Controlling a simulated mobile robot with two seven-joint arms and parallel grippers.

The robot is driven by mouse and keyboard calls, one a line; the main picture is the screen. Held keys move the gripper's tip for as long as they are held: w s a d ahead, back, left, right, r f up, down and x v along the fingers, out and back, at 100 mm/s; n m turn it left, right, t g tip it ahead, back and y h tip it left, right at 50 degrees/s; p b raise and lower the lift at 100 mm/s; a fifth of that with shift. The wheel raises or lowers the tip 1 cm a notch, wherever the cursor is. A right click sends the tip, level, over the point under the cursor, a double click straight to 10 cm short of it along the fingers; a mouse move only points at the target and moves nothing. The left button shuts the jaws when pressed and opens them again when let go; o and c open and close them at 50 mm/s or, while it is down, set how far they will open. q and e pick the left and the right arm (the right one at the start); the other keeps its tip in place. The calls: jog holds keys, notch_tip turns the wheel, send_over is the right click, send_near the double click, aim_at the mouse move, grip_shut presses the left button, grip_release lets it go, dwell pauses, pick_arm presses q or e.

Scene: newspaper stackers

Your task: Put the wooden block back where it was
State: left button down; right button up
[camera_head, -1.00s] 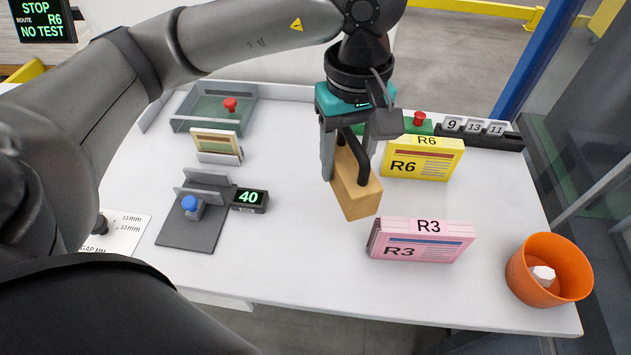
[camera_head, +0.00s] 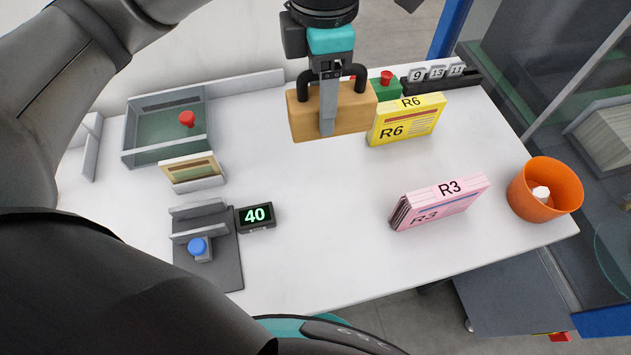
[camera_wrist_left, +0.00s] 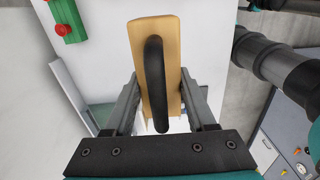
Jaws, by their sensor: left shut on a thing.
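The wooden block (camera_head: 352,119) is a tan bar with a black handle on it. My left gripper (camera_head: 328,122) is shut on it and holds it with its long side towards the head camera, over the back of the white table, left of the yellow R6 stack (camera_head: 406,120). In the left wrist view the block (camera_wrist_left: 172,60) lies between the two fingers, with the black handle in front. I cannot tell how far its underside is from the table. My right gripper is not in view.
A pink R3 stack (camera_head: 440,202) and an orange cup (camera_head: 545,190) stand at right. A green box with a red button (camera_head: 386,80) and number tiles (camera_head: 437,73) are at the back. A tray (camera_head: 165,135), card holder (camera_head: 193,172) and display (camera_head: 256,217) stand left. The table's middle is clear.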

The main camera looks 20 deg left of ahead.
pick_arm(q)
jog(key=shift+f, duration=0.15)
notch_tip(320, 180, down, 20)
jog(key=shift+r+b, duration=0.25)
jog(key=shift+b, duration=0.7)
jog(key=shift+f, duration=0.1)
jog(key=shift+f, duration=0.15)
jog(key=shift+c, duration=1.1)
grip_release()
jog(key=shift+r, duration=0.35)
notch_tip(320, 180, up, 12)
jog(key=p, duration=0.1)
